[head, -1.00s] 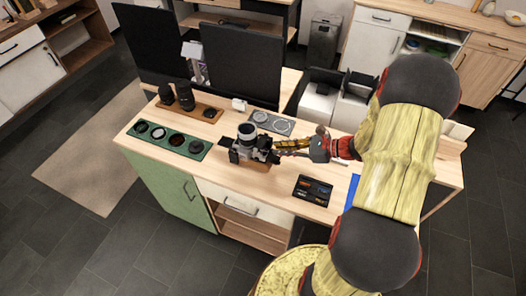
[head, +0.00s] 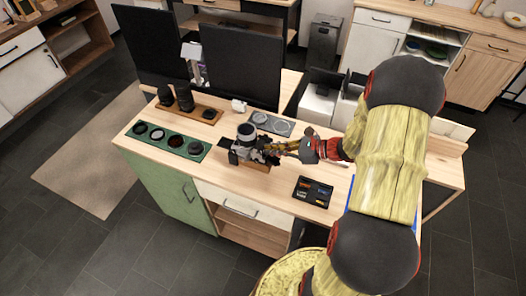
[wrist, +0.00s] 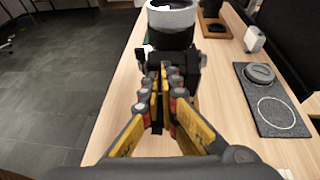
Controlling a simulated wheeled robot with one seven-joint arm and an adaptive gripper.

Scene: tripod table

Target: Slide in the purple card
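A camera (head: 247,154) with its lens pointing up sits on a wooden block on the desk; its lens and body also show at the top of the wrist view (wrist: 172,22). My gripper (head: 283,147) is at the camera's right side in the head view. In the wrist view its fingertips (wrist: 160,80) are close together, pointing at the camera body; contact is unclear. I cannot see whether a thin card lies between them. A black card tray (head: 312,192) with small orange and blue patches lies to the front right. I cannot make out a purple card.
A green tray (head: 142,141) with round filters and a wooden lens stand (head: 212,121) are left of the camera. A grey mat (head: 270,123) lies behind it. Monitors (head: 240,66) stand at the back. Bare desktop lies in front of the camera.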

